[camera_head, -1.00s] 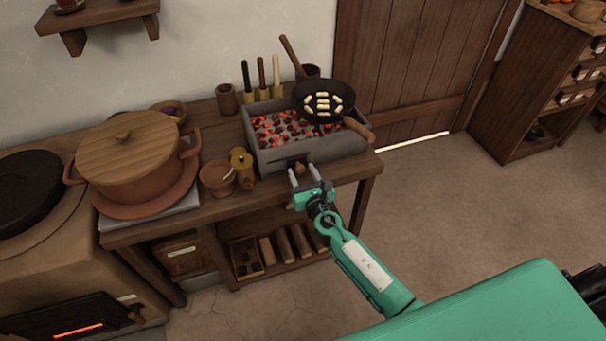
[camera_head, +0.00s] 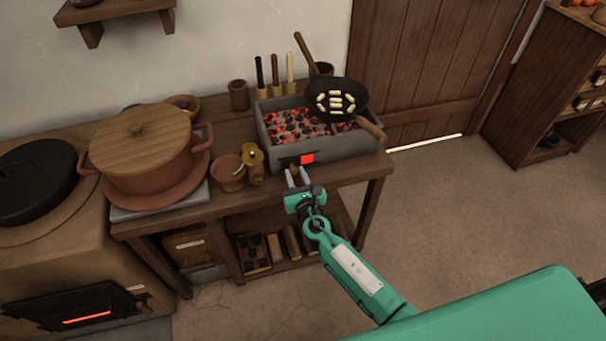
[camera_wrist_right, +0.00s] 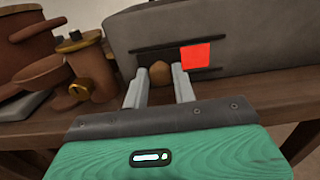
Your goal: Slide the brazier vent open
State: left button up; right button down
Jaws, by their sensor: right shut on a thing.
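The brazier (camera_head: 335,148) is a grey stone trough of glowing coals on the wooden table. Its vent is a low slot in the front face, with a glowing red opening (camera_head: 307,158) uncovered to the right of the dark slide. The red opening also shows in the right wrist view (camera_wrist_right: 195,56). The slide's round wooden knob (camera_wrist_right: 160,74) sits between the fingers of my right gripper (camera_wrist_right: 159,88), which is shut on it. In the head view my right gripper (camera_head: 298,178) is at the brazier's front. My left gripper is not in view.
A dark pan (camera_head: 336,100) with pale pieces rests over the coals, its handle past the right edge. A brass-topped wooden mill (camera_head: 254,165) and a small clay bowl (camera_head: 229,172) stand close left of the gripper. Floor at the right is clear.

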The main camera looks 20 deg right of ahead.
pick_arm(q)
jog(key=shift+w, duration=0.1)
pick_arm(e)
jog(key=shift+a, duration=0.25)
jog(key=c, duration=1.1)
grip_release()
jog(key=shift+a, duration=0.1)
jog(key=shift+c, duration=0.2)
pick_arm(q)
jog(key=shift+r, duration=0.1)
pick_arm(e)
jog(key=shift+s, duration=0.1)
jog(key=shift+s, duration=0.15)
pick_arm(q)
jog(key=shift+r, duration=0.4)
pick_arm(e)
jog(key=s, duration=1.3)
jog(key=shift+s+d, duration=0.2)
jog(key=shift+d, duration=0.1)
